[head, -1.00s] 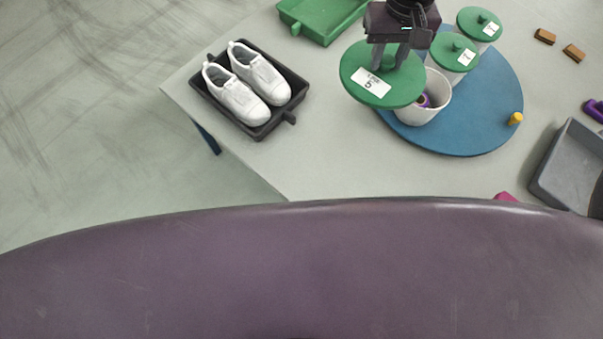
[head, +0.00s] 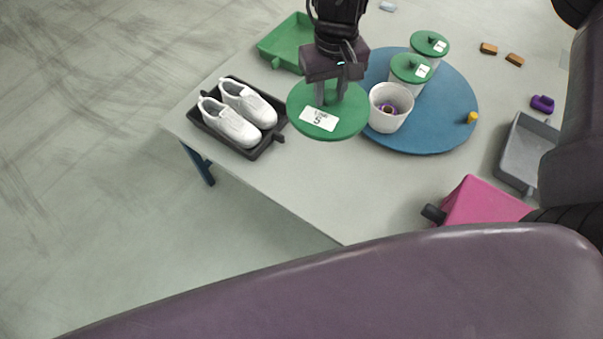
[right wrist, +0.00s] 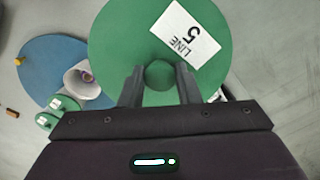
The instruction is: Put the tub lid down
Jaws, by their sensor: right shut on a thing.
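The tub lid (head: 345,119) is a green disc with a white "LINE 5" label, and it also shows in the right wrist view (right wrist: 125,40). My right gripper (head: 331,97) is shut on the lid's knob and holds the lid level over the table, left of the turntable; it also shows in the right wrist view (right wrist: 160,78). The open white tub (head: 382,121) stands on the blue turntable (head: 425,143) just right of the lid, with a purple and yellow thing inside. The exact height of the lid above the table is hard to tell. My left gripper is out of view.
Two lidded tubs (head: 410,70) (head: 430,44) stand farther back on the turntable. A black tray (head: 262,147) with white shoes (head: 230,122) is left of the lid. A green tray (head: 270,45) lies behind. A grey tray (head: 518,160) and a pink thing (head: 482,203) are at right. Table front is clear.

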